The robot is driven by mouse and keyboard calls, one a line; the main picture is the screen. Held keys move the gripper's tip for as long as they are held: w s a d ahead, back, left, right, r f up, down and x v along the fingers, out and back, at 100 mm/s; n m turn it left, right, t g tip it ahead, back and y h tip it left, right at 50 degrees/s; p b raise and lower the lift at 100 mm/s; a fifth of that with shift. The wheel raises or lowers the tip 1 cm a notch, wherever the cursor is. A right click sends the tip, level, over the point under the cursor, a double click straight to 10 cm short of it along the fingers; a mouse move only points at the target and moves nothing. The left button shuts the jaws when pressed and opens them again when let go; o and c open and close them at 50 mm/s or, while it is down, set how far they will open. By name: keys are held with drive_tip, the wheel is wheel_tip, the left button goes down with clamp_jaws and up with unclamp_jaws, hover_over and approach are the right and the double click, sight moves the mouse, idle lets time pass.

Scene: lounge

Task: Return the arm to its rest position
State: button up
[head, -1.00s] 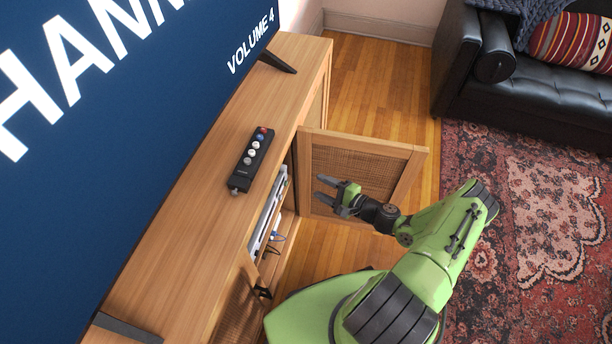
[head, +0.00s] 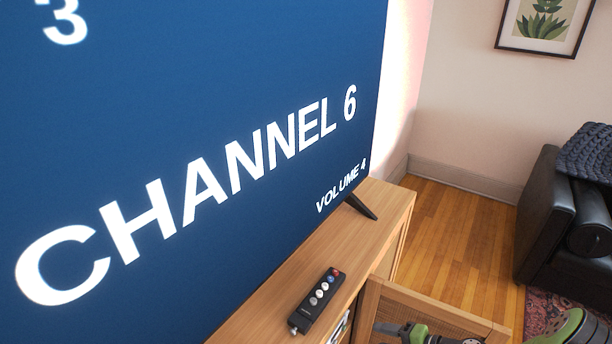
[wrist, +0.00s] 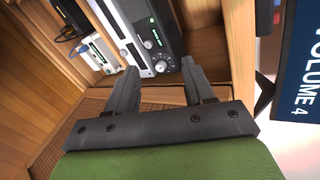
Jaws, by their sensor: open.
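My gripper (wrist: 163,88) is open in the wrist view, with two dark fingers apart and nothing between them. In the head view my gripper (head: 398,329) shows only at the bottom edge, in front of the open cabinet door (head: 440,312); most of my arm is cut off there. In the wrist view the fingers point towards silver and black devices (wrist: 150,40) on a shelf in the wooden cabinet. I cannot tell the exact gap between the fingers and the devices.
The wooden cabinet (head: 270,318) carries a large television (head: 230,90) reading "CHANNEL 6" and "VOLUME 4". A black remote (head: 318,300) with coloured buttons lies on top. A black sofa (head: 548,215) stands at the right. Wooden floor (head: 455,215) is clear between them.

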drive_tip(key=s+a+r+n+g+h+p, duration=0.1)
drive_tip(key=s+a+r+n+g+h, duration=0.15)
drive_tip(key=r, duration=0.55)
drive_tip(key=s+a+r+n+g+h+p, duration=0.1)
drive_tip(key=s+r+n+h+p, duration=0.15)
drive_tip(key=r, duration=0.55)
drive_tip(key=s+a+r+n+g+h+p, duration=0.1)
drive_tip(key=s+r+n+g+h, duration=0.15)
drive_tip(key=r, duration=0.55)
drive_tip(key=s+a+r+n+t+h+p, duration=0.1)
drive_tip(key=s+r+n+t+h+p, duration=0.1)
drive_tip(key=s+r, duration=1.3)
drive_tip(key=shift+a+r+t+h+p, duration=0.35)
drive_tip(key=shift+t+p, duration=0.5)
drive_tip(key=shift+t, duration=0.25)
drive_tip(key=shift+w+n, duration=0.1)
drive_tip(key=shift+n, duration=0.15)
